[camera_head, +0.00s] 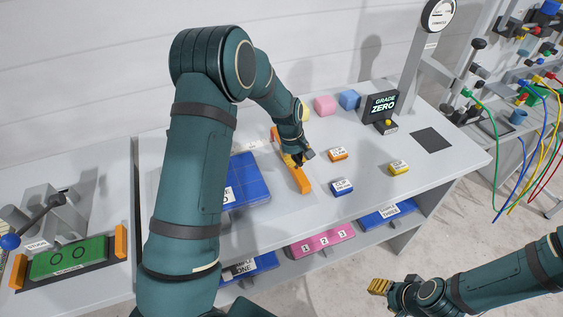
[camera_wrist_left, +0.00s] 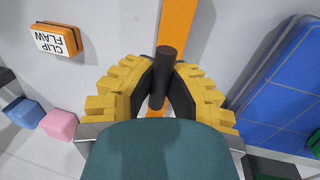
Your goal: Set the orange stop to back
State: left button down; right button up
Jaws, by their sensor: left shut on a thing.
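The orange stop (camera_head: 303,180) is a long orange bar lying on the grey table, just right of a blue gridded panel (camera_head: 252,180). In the left wrist view the orange bar (camera_wrist_left: 178,25) runs beneath a dark upright peg (camera_wrist_left: 164,72). My left gripper (camera_head: 302,158) is at the bar, its yellow fingers (camera_wrist_left: 162,82) closed around the peg from both sides. The forearm and hand hide part of the bar. My right gripper (camera_head: 379,287) is low at the right, away from the table; I cannot tell whether its fingers are apart.
Small labelled blocks lie right of the bar: orange (camera_head: 338,154), blue (camera_head: 342,187) and yellow (camera_head: 399,168). Pink (camera_head: 324,105) and blue (camera_head: 349,99) cubes and a "GRADE ZERO" display (camera_head: 381,104) stand behind. A green-panelled fixture (camera_head: 68,258) is at left.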

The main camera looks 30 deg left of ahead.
pick_arm(q)
jog(key=shift+w+d+r, duration=0.1)
jog(key=shift+w+r, duration=0.05)
jog(key=shift+w, duration=0.05)
jog(key=c, duration=0.9)
grip_release()
jog(key=shift+d, duration=0.1)
jog(key=shift+c, duration=0.2)
notch_tip(320, 180, up, 12)
jog(key=s+a, duration=0.1)
jog(key=shift+s+a, duration=0.3)
jog(key=shift+s, duration=0.1)
jog(key=shift+f, duration=0.25)
